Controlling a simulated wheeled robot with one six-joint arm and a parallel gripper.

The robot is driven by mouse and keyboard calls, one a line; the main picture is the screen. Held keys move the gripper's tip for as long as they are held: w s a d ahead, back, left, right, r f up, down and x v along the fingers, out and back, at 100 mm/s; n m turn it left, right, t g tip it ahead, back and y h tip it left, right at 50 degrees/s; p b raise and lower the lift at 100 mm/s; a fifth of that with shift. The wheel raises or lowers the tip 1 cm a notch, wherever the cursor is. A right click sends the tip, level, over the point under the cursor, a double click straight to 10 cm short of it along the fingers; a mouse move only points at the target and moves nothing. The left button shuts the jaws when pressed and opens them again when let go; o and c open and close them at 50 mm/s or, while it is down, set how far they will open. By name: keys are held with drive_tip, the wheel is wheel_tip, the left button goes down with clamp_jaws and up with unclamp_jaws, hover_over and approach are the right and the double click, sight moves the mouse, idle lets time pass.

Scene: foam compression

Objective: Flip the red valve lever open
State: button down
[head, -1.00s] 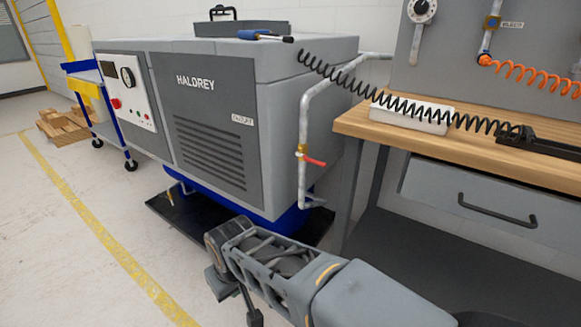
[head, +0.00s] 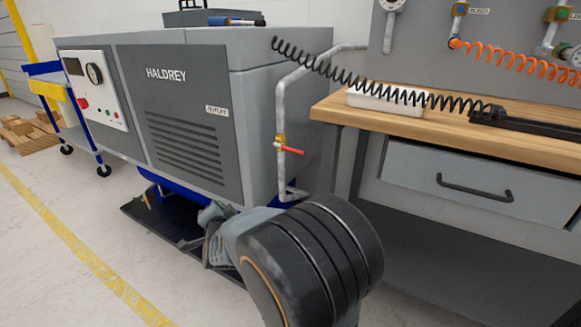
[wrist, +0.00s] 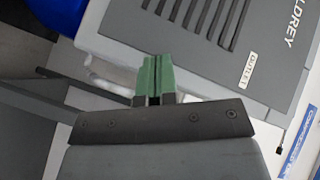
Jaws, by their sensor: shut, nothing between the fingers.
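The red valve lever (head: 291,150) sticks out to the right, tilted slightly down, from a brass valve (head: 280,144) on the grey vertical pipe (head: 281,105) beside the compressor's right side. My gripper shows in the wrist view (wrist: 155,80), its two green fingers together and empty. In that view the fingers point towards the compressor's lower side, near a pale stretch of pipe (wrist: 108,85). I cannot make out the red lever there; the fingers or gripper body may hide it. In the head view my arm hides the fingertips, and the lever is clear of the arm.
A wooden workbench (head: 450,125) with a drawer is close on the right of the pipe. A black coiled hose (head: 340,72) hangs above the lever. Open floor lies at the left.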

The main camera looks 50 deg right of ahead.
sight(293, 151)
drive_tip(key=s+d+r+m+g+h+b, duration=0.2)
drive_tip(key=s+d+m+g+h, duration=0.6)
drive_tip(key=m+h, duration=0.7)
drive_tip(key=shift+s+d+m+h, duration=0.4)
drive_tip(key=shift+s+d+h, duration=0.25)
drive_tip(key=shift+s, duration=0.6)
drive_tip(key=b+x, duration=0.1)
drive_tip(key=x, duration=1.3)
drive_tip(key=shift+b, duration=0.3)
